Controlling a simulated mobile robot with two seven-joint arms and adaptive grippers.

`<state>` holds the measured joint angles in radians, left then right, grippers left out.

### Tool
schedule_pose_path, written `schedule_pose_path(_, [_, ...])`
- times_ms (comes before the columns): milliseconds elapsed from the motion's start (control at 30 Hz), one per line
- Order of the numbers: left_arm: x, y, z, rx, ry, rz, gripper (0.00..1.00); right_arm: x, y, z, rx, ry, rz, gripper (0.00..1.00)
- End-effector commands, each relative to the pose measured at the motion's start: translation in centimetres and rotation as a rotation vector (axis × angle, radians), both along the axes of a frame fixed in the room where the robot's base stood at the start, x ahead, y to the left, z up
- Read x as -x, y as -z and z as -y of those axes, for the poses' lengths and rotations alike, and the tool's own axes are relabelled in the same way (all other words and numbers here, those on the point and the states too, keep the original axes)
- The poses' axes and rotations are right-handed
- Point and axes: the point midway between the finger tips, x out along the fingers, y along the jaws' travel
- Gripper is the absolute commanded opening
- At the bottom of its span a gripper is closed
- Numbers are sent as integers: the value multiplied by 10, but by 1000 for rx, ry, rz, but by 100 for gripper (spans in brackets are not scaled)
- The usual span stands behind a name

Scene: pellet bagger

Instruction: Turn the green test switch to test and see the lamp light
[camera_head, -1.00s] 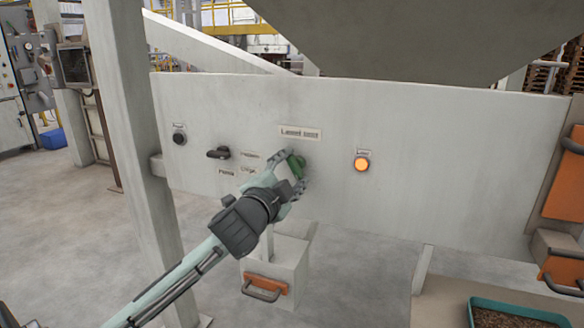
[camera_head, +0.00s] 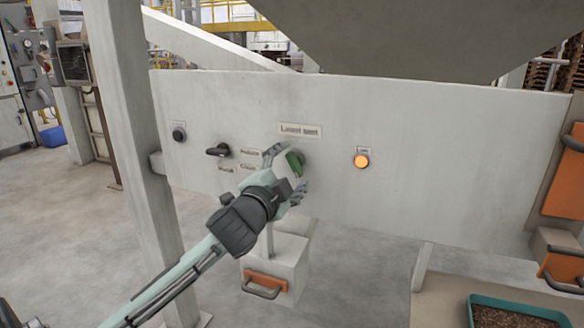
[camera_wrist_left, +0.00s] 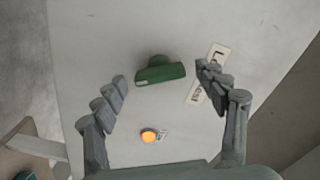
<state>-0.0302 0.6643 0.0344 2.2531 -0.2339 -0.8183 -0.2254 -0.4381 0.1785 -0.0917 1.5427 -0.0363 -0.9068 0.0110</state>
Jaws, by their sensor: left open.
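The green test switch (camera_head: 295,164) is on the grey panel, below a label plate (camera_head: 300,131). It also shows in the left wrist view (camera_wrist_left: 160,70), between and beyond the fingertips. My left gripper (camera_head: 286,172) is open in front of the switch; in the left wrist view (camera_wrist_left: 161,80) its fingers are spread on either side with gaps to the knob. The lamp (camera_head: 362,161) to the right of the switch glows orange; it is also lit in the left wrist view (camera_wrist_left: 148,136). My right gripper is not in view.
A black selector knob (camera_head: 218,150) and a small dark button (camera_head: 179,135) are on the panel to the left. A post (camera_head: 135,150) stands at the left.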

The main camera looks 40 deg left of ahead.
Motion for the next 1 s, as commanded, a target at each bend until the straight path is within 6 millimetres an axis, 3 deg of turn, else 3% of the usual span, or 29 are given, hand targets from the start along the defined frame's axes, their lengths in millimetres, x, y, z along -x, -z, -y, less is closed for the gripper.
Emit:
schedule_pose_path(433, [63,1,15,0,0,-1,72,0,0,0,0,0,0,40])
schedule_pose_path(833, [68,0,16,-1,-1,0,72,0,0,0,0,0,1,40])
schedule_pose_path(1000, [58,-1,13,-1,-1,1,72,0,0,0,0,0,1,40])
